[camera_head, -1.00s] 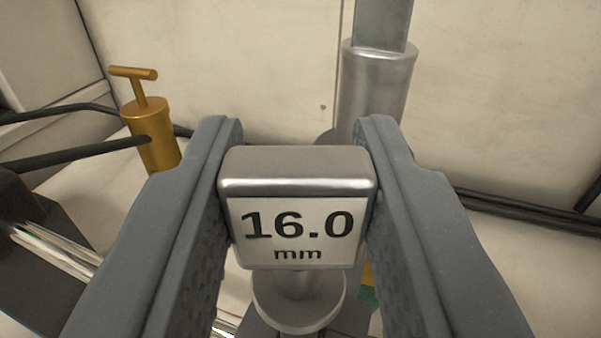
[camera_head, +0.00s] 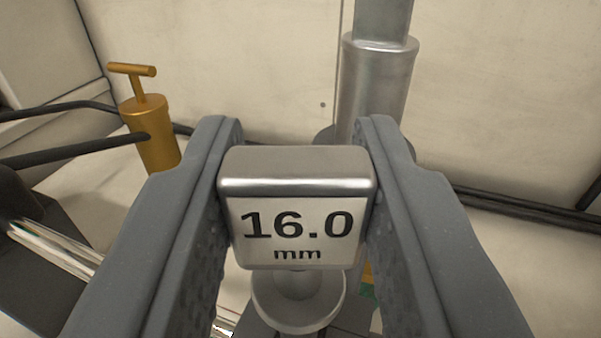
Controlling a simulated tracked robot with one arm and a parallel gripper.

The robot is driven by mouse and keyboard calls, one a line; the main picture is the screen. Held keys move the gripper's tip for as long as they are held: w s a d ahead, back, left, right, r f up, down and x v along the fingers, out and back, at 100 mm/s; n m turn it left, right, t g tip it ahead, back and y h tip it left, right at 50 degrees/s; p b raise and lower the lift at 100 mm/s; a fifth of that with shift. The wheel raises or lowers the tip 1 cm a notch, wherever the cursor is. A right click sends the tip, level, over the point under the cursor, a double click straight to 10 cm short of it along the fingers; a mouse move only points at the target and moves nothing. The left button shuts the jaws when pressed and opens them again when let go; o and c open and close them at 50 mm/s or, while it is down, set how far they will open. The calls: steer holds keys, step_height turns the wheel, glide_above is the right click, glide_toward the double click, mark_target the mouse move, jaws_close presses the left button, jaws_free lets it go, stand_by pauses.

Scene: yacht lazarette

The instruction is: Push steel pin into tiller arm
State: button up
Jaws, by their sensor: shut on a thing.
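The steel pin's block head (camera_head: 297,172), marked "16.0 mm", is held between the fingers of my gripper (camera_head: 298,190). My gripper is shut on it from both sides. Below the head, a round steel collar (camera_head: 300,305) shows, with a short neck above it. The pin's lower end is hidden under the head and collar. A dark grey part, perhaps the tiller arm, shows only partly beneath the collar; I cannot tell whether the pin is in a hole.
A steel post (camera_head: 377,90) stands behind the gripper to the right. A brass cylinder with a T-handle (camera_head: 150,135) stands at the left, with black hoses (camera_head: 75,152) by it. A shiny rod (camera_head: 50,246) lies at the lower left. Pale walls (camera_head: 220,70) close the back.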

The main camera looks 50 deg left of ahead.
steer(key=shift+f+b, duration=0.35)
steer(key=shift+f, duration=1)
stand_by(0.9)
